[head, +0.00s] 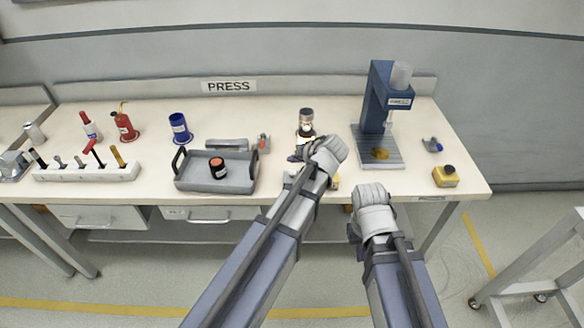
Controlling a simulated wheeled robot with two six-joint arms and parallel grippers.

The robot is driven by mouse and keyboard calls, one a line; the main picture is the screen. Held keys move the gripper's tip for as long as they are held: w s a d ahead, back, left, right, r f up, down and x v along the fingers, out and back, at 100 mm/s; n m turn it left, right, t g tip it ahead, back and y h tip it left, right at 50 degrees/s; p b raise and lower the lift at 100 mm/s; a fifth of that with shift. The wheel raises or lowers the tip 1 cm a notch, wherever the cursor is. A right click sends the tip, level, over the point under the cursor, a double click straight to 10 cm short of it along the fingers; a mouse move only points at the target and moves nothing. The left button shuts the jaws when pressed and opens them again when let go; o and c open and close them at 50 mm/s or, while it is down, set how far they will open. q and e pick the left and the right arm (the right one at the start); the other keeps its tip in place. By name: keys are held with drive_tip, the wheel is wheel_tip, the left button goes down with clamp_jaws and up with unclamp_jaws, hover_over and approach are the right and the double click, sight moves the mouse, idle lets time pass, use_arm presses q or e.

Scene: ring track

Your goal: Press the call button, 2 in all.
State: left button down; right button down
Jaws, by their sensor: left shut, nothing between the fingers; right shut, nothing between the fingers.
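A small yellow box with a dark round button on top (446,177) sits at the right front of the bench; it looks like the call button, though I see no label on it. My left gripper (328,152) is over the middle front of the bench, well left of that box, shut and empty. It partly hides a small item with yellow and white parts beneath it. My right gripper (370,195) is shut and empty at the bench's front edge, left of the yellow box and apart from it.
A blue press (378,100) stands behind my grippers. A dark-capped bottle (306,118) stands just beyond my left gripper. A grey tray (180,185) holding a dark jar, a white rack (60,175) and several bottles are at the left.

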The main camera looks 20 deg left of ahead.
use_arm(q)
wheel_tip(320, 180, up, 3)
drive_tip(key=shift+f+p, duration=0.15)
drive_tip(key=shift+p, duration=0.8)
drive_tip(key=s+d+f+m+g+h, duration=0.2)
drive_tip(key=s+d, duration=0.4)
drive_tip(key=s, duration=0.5)
drive_tip(key=s+d+f+m+g+h, duration=0.3)
drive_tip(key=s+d, duration=0.3)
drive_tip(key=s, duration=0.6)
drive_tip(key=shift+d+f+g+h, duration=0.25)
drive_tip(key=shift+f+g+h, duration=0.2)
drive_tip(key=shift+f, duration=0.35)
drive_tip(key=shift+s, duration=0.1)
